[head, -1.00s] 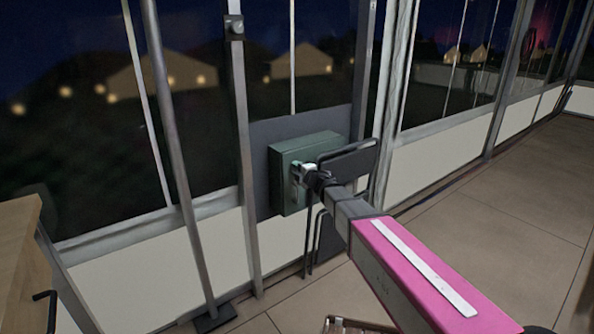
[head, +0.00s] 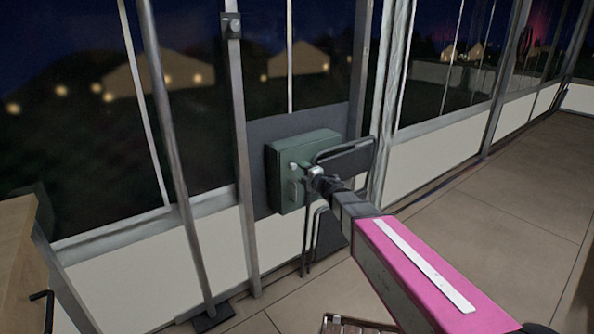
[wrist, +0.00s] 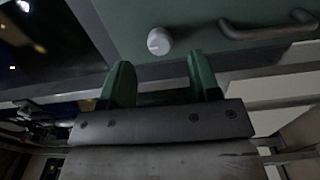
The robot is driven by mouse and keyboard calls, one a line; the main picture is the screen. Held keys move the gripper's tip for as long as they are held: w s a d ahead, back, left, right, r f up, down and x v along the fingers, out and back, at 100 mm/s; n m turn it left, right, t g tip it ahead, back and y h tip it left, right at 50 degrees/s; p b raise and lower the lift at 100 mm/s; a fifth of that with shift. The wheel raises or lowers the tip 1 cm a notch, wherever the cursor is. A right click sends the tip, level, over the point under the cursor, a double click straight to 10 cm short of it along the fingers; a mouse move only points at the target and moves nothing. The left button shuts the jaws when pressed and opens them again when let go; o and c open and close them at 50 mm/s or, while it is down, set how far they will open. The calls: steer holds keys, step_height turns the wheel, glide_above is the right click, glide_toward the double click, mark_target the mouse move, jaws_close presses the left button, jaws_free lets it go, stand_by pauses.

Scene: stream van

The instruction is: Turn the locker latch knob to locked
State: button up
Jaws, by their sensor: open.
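The locker is a green box (head: 287,178) on a dark panel by the window wall. Its small pale latch knob (head: 293,166) shows on the front face, above a short pale handle (head: 293,191). In the wrist view the round whitish knob (wrist: 159,41) lies just beyond the fingertips, near the middle of the gap, and the bar handle (wrist: 268,27) is to its right. My gripper (wrist: 160,72) is open with two green fingers, empty and apart from the knob. In the head view my gripper (head: 312,174) is just right of the knob. The knob's turned position is too small to tell.
A dark framed panel (head: 345,160) stands right behind my wrist. Grey upright posts (head: 170,140) rise left of the locker. A wooden surface (head: 17,240) is at the left edge. The tiled floor (head: 480,215) at right is clear.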

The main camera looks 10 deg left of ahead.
steer(key=v, duration=0.5)
steer(key=d+f+m+h, duration=0.4)
steer(key=d+m+h, duration=0.15)
steer(key=d, duration=0.35)
steer(key=d+f+m+h, duration=0.3)
steer(key=d+m+h, duration=0.1)
steer(key=d+m, duration=0.4)
steer(key=d+f+m+h, duration=0.4)
steer(key=d+m+h, duration=0.1)
steer(key=d, duration=0.5)
steer(key=s+d+f+m+g, duration=0.4)
steer(key=s+g, duration=0.1)
steer(key=s, duration=0.4)
steer(key=s+d+f+m+g, duration=0.4)
steer(key=s+d+m+g, duration=0.1)
steer(key=s, duration=0.4)
steer(key=shift+d+f+g+y, duration=0.25)
steer(key=shift+f+g+y, duration=0.1)
steer(key=shift+g, duration=0.45)
steer(key=shift+s, duration=0.15)
